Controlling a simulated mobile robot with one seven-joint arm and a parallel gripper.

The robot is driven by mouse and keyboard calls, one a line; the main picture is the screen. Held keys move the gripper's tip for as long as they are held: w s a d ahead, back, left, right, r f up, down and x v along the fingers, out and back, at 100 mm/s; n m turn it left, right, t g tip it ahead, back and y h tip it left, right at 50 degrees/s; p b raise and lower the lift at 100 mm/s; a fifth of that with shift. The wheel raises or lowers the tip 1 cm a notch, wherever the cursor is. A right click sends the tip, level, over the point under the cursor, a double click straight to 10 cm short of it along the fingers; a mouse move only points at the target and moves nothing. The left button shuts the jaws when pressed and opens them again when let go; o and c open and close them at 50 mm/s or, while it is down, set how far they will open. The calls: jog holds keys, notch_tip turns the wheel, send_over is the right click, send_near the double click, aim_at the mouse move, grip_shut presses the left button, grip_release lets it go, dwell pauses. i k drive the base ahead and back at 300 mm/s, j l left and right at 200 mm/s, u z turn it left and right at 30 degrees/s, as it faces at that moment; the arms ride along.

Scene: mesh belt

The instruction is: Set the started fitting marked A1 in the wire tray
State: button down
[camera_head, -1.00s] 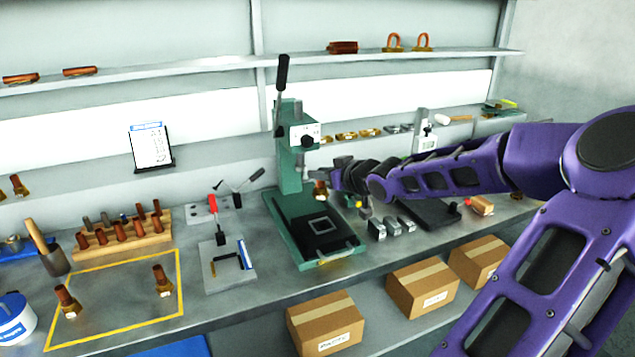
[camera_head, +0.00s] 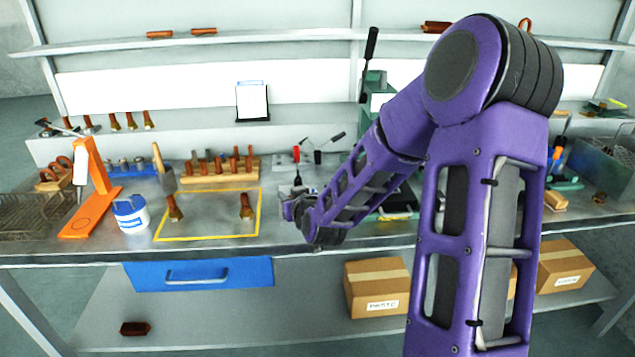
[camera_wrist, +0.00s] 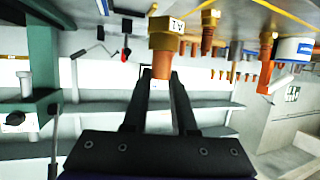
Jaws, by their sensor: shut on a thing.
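In the head view my gripper (camera_head: 292,208) is over the bench's front part, just right of the yellow outlined area; the held fitting cannot be made out there. A brown wire tray (camera_head: 35,212) sits at the far left end of the bench, partly cut by the picture's edge. Two other fittings stand upright in the yellow outline, one at its left (camera_head: 174,209) and one at its right (camera_head: 246,207).
Between my gripper and the wire tray stand a white and blue tub (camera_head: 131,215), an orange stand (camera_head: 92,190) and a hammer (camera_head: 163,170). A wooden rack (camera_head: 215,175) of copper pieces is behind. A grey mesh basket (camera_head: 608,155) is at the far right.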

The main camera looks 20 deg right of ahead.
aim_at(21, 220)
jog(key=i+j+u, duration=0.1)
jog(key=j+u, duration=0.4)
jog(key=i+j+u, duration=0.15)
jog(key=j+u, duration=0.15)
jog(key=u, duration=0.2)
jog(key=i+j+u, duration=0.2)
jog(key=u, duration=0.3)
jog(key=i+j+u, duration=0.25)
jog(key=u, duration=0.2)
jog(key=i+j+u, duration=0.15)
jog(key=i, duration=0.3)
jog(key=i+j+u, duration=0.15)
jog(key=i, duration=0.25)
jog(key=i+z, duration=0.3)
jog(key=z, duration=0.15)
jog(key=i+j+z, duration=0.1)
jog(key=i+z, duration=0.55)
jog(key=z, duration=0.25)
jog(key=i+j+z, duration=0.2)
jog(key=z, duration=0.25)
jog(key=i+j+z, duration=0.4)
